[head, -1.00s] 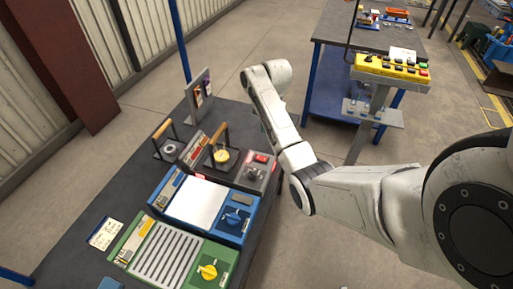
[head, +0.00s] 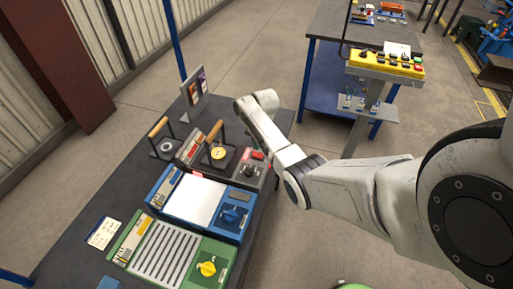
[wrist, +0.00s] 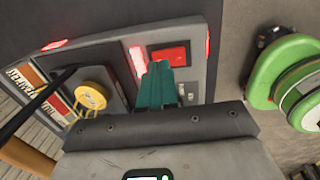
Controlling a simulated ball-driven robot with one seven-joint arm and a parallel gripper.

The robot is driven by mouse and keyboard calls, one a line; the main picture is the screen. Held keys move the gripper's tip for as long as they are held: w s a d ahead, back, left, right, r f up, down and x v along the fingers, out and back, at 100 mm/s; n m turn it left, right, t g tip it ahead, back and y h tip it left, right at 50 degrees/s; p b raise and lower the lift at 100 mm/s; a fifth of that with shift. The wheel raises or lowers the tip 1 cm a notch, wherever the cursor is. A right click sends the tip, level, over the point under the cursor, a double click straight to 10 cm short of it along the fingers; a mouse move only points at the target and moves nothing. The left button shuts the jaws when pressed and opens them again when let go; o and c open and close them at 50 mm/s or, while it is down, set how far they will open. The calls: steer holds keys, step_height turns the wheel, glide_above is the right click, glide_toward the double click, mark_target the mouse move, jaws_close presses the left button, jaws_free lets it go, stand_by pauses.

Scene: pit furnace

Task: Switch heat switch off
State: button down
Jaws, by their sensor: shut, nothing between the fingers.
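A grey heating unit (head: 250,177) stands on the dark table, with a red rectangular switch (head: 259,155) at its back right. In the wrist view the red switch (wrist: 170,53) lies on the unit's grey face, beside a glowing red strip (wrist: 138,60). My gripper (wrist: 158,68) shows there as teal fingertips, shut and empty. The fingertips overlap the lower left edge of the switch in the picture; I cannot tell whether they touch it. Which way the switch is tipped is unclear.
A yellow round piece with a wooden-handled frame (head: 218,153) stands left of the switch. A blue unit (head: 205,207) and a green unit (head: 170,253) sit nearer on the table. A yellow button panel (head: 385,63) stands at the right.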

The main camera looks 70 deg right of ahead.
mark_target(256, 153)
steer(key=shift+w+f, duration=0.15)
steer(key=shift+f, duration=1.1)
steer(key=shift+f, duration=0.1)
steer(key=shift+w+f+g+b, duration=0.15)
steer(key=shift+g+b, duration=0.15)
steer(key=shift+b, duration=0.25)
steer(key=shift+a, duration=0.1)
steer(key=shift+s, duration=0.25)
steer(key=shift+s+p, duration=0.7)
steer(key=shift+p, duration=0.05)
steer(key=shift+w+r, duration=0.1)
steer(key=shift+r, duration=0.1)
